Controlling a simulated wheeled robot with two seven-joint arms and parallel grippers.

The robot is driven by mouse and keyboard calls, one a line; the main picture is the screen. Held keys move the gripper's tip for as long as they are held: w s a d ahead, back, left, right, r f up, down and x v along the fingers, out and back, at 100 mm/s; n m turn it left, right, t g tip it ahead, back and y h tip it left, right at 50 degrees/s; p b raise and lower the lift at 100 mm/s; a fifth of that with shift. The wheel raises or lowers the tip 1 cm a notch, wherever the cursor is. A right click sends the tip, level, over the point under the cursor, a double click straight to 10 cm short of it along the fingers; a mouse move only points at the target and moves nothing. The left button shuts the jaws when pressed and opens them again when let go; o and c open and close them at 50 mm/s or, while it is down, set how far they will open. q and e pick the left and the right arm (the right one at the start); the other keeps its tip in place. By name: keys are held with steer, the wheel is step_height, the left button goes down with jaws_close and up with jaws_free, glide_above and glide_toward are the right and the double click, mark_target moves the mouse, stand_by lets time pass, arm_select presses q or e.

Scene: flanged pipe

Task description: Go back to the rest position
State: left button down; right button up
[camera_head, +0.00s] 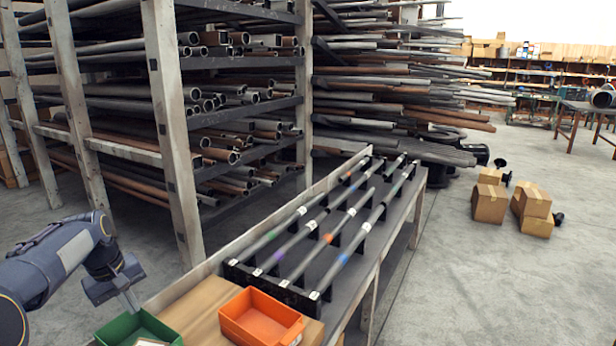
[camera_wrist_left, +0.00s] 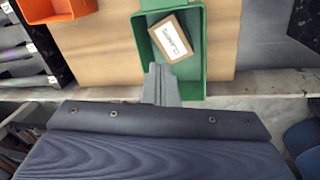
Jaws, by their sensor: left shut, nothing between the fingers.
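My left arm comes in from the left edge in the head view. Its gripper (camera_head: 131,302) points downward beside and above the green bin (camera_head: 128,325). A small white-and-brown labelled box (camera_wrist_left: 173,37) lies inside that bin. My right arm and gripper do not show in either view.
An orange bin (camera_head: 261,319) stands on the wooden end of the bench. Several pipes (camera_head: 345,230) lie in black holders along the bench. A tall pipe rack (camera_head: 172,130) stands behind. Cardboard boxes (camera_head: 489,203) sit on the floor at right, with clear floor before them.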

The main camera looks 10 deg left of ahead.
arm_select(q)
steer(key=s+d+r+m+t+h, duration=0.1)
steer(key=s+d+r+m, duration=0.2)
steer(key=s+d, duration=0.45)
steer(key=s+d+r+m+t+h, duration=0.1)
steer(key=s+d+r+m+t, duration=0.1)
steer(key=s+d, duration=0.6)
steer(key=s+d+f+m+h, duration=0.1)
steer(key=s+d+f+m, duration=0.3)
steer(key=s+d, duration=0.5)
steer(key=shift+s+d+f+t, duration=0.4)
steer(key=shift+s+f, duration=0.4)
steer(key=shift+f, duration=0.15)
